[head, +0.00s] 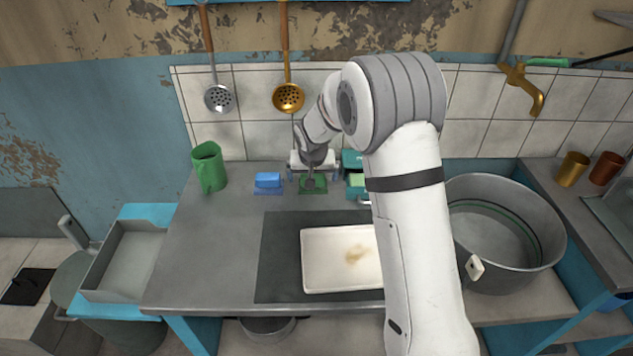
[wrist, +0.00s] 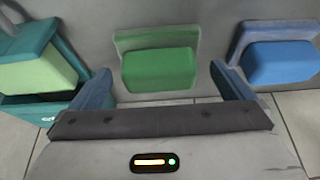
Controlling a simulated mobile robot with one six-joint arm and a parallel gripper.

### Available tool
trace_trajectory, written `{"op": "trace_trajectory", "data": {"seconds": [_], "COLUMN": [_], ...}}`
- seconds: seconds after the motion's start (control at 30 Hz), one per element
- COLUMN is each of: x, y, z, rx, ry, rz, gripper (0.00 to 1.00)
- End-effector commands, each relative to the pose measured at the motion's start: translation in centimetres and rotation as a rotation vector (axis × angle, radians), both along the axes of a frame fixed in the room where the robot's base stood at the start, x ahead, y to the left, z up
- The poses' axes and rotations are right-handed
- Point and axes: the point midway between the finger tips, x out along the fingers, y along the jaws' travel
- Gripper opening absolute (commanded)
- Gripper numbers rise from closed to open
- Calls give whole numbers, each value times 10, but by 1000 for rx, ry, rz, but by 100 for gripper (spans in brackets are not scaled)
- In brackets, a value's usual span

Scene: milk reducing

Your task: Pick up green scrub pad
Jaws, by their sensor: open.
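The green scrub pad (wrist: 158,69) is a rounded green block with a flatter, paler green piece behind it. In the head view, a dark green flat patch (head: 313,188) shows on the counter under my gripper, and the block is mostly hidden. My gripper (head: 313,175) is open and points down over it. In the wrist view, the fingers of my gripper (wrist: 161,74) stand apart, one on each side of the green pad. The pad looks clear of both fingers; I cannot tell the remaining height gap.
A blue sponge (head: 268,180) sits left of the green pad. A teal box (head: 352,161) with a pale green sponge (head: 357,181) is close on the right. A green jug (head: 209,167) stands further left. A white tray (head: 320,277) lies in front.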

Motion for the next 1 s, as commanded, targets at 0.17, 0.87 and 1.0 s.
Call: {"op": "trace_trajectory", "data": {"seconds": [0.17, 0.87, 1.0], "x": [6, 6, 6], "y": [0, -1, -1], "z": [-14, -15, -15], "rx": [1, 0, 1], "ry": [0, 0, 0], "rz": [0, -1, -2], "gripper": [100, 61, 54]}}
